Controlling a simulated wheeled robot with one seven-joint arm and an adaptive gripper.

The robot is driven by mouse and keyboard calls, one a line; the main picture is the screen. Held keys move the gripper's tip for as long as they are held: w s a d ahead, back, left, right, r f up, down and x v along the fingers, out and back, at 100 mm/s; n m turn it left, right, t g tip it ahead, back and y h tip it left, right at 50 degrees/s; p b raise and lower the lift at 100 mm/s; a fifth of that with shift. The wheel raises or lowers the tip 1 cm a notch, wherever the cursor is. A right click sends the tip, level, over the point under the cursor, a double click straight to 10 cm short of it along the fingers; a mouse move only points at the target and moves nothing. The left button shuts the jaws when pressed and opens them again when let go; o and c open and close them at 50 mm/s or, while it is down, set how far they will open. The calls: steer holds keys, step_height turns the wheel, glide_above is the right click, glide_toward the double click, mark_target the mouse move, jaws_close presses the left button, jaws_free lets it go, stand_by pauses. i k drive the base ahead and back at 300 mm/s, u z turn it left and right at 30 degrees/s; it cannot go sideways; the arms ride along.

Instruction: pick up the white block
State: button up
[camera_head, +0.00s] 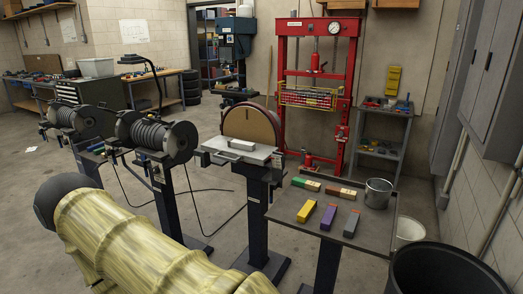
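A small pale, whitish-grey block (243,145) lies on the flat metal table (222,150) of a disc sander, in front of the round brown disc (252,124). It is the palest of the blocks I see. A large yellow sleeved shape with a dark rounded end fills the lower left and appears to be part of my own arm. My gripper is not visible, so I cannot tell its position or whether it holds anything.
A dark side table (285,213) at right holds green (306,184), brown-red (341,192), yellow (307,211), purple (328,217) and grey (351,224) blocks, plus a metal bucket (378,194). Spool machines (158,137) stand left. A black bin (447,270) is lower right. Cables cross the floor.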

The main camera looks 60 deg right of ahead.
mark_target(241, 145)
steer(key=z, duration=2.1)
steer(key=i, duration=0.35)
steer(key=u, duration=0.25)
